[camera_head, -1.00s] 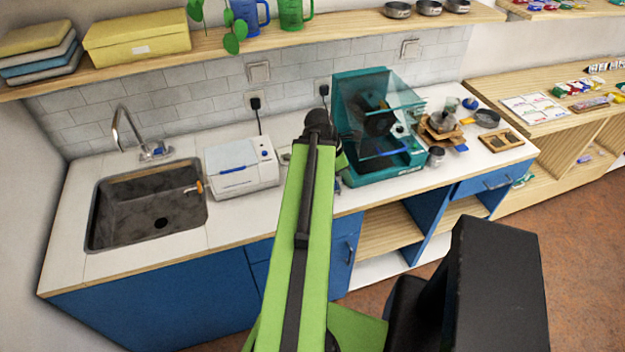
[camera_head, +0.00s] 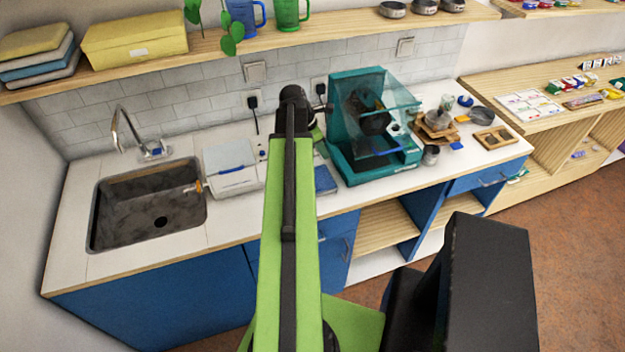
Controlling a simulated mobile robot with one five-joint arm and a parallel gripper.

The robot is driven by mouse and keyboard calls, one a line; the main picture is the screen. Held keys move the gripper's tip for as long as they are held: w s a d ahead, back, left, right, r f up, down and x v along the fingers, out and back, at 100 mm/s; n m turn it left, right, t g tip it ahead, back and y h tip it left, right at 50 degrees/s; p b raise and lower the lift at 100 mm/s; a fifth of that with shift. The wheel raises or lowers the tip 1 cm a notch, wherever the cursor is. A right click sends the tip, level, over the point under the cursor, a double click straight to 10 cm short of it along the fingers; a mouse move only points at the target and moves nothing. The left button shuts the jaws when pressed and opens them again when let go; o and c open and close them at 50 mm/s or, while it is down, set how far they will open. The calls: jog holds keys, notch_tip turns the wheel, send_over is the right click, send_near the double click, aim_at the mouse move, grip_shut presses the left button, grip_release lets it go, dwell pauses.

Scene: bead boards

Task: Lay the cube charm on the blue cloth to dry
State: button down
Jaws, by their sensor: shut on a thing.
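A flat blue patch that looks like the blue cloth (camera_head: 325,180) lies on the white counter, just right of my arm and left of the teal machine. My green arm reaches up over the counter, its dark end joint in front of the tiled wall. My gripper's fingers are hidden behind the arm, so I cannot see what is between them. The cube charm does not show anywhere.
A white machine (camera_head: 232,168) stands left of the arm, beside the sink (camera_head: 150,205). The teal machine (camera_head: 372,125) with a clear cover stands to the right. Trays and small pots crowd the counter's right end. A shelf (camera_head: 330,33) runs above.

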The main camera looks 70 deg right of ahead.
jog(key=b, duration=0.2)
send_over(316, 179)
jog(key=w+a, duration=0.1)
notch_tip(316, 179, down, 3)
jog(key=shift+w+f, duration=0.1)
jog(key=shift+w, duration=0.05)
notch_tip(316, 179, down, 4)
jog(key=b, duration=0.4)
jog(key=shift+d+f, duration=0.1)
jog(key=shift+f, duration=0.1)
jog(key=shift+r, duration=0.25)
jog(key=shift+f, duration=0.25)
jog(key=c, duration=1.3)
grip_release()
jog(key=shift+r, duration=0.1)
